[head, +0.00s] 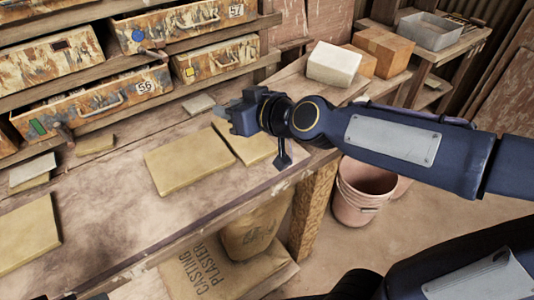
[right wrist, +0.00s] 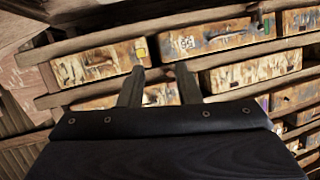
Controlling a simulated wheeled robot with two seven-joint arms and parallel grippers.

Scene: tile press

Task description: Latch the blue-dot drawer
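The blue-dot drawer (head: 190,27) is at the top of the head view, in a wooden rack. Its worn front has a blue dot (head: 138,35), a metal handle and a label 57. A small brown latch-like piece (head: 152,52) sits at its lower left edge; I cannot tell its setting. My right gripper (head: 234,118) is over the bench, in front of and below this drawer, apart from it. The right wrist view shows its two fingers (right wrist: 160,88) spread with nothing between them. The blue dot cannot be made out there. My left gripper is out of view.
The yellow-dot drawer (head: 214,63) is below the blue-dot one. Tan tiles (head: 188,160) lie on the bench. A white block (head: 333,64) stands right, a pink bucket (head: 362,190) below.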

